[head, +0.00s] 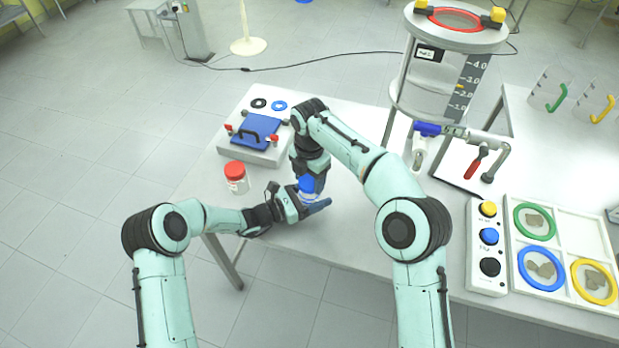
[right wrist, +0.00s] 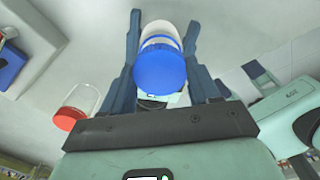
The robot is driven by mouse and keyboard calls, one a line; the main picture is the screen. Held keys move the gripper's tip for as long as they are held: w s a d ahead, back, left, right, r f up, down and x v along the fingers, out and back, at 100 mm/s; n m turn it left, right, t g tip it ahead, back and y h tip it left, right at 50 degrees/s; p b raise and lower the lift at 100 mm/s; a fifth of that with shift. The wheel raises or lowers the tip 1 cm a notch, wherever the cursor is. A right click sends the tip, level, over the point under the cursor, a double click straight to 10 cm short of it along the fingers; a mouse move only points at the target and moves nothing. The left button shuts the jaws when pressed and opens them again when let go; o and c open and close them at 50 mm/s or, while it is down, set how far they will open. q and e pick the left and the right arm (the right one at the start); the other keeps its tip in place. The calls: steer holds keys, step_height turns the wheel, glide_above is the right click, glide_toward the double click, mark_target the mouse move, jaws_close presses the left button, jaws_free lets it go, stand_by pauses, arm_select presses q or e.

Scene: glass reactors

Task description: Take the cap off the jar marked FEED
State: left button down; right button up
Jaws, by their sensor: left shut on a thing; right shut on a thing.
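A clear jar with a blue cap (head: 307,184) is near the front edge of the table; no marking on it is readable. My left gripper (head: 308,205) is shut on the jar from the side, low on its body. My right gripper (head: 308,176) reaches down from above and is shut on the blue cap. In the right wrist view the blue cap (right wrist: 160,68) sits between the two fingers, with the clear jar body (right wrist: 162,31) behind it. The cap appears seated on the jar. My grippers hide part of the jar.
A red-capped jar (head: 236,180) stands to the left. A tall glass reactor (head: 432,90) stands at the back right. A button box (head: 488,250) and a tray of colored rings (head: 568,240) lie at the right.

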mark_target(310, 181)
steer(key=shift+r, duration=2)
arm_select(q)
jaws_free()
arm_select(e)
steer(key=shift+f, duration=0.1)
